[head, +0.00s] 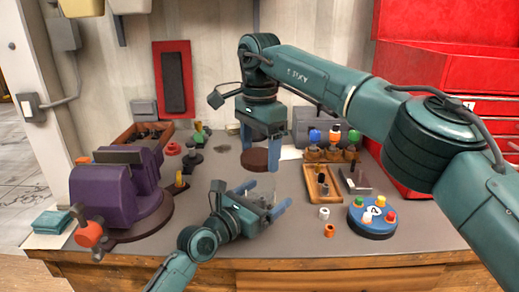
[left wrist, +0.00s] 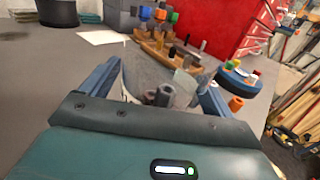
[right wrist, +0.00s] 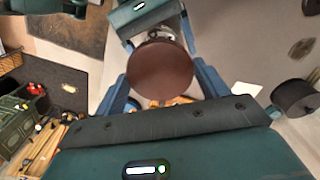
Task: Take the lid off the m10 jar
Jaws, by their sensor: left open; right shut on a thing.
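My right gripper (head: 258,141) is shut on a round brown lid (head: 258,160), held above the bench. The lid (right wrist: 160,70) also shows between the right gripper's fingers in the right wrist view. The m10 jar (left wrist: 165,88) is clear, with grey metal parts inside and a pale label. Its top looks uncovered in the left wrist view. My left gripper (head: 262,198) is open, with a finger on each side of the jar; I cannot tell whether they touch it. In the head view the jar is partly hidden by the left gripper, and the lid is behind it, apart from it.
A purple machine (head: 115,195) stands at the left. A wooden tray (head: 322,184) and a round blue holder with coloured pegs (head: 371,222) are to the right. Bare bench shows at front centre.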

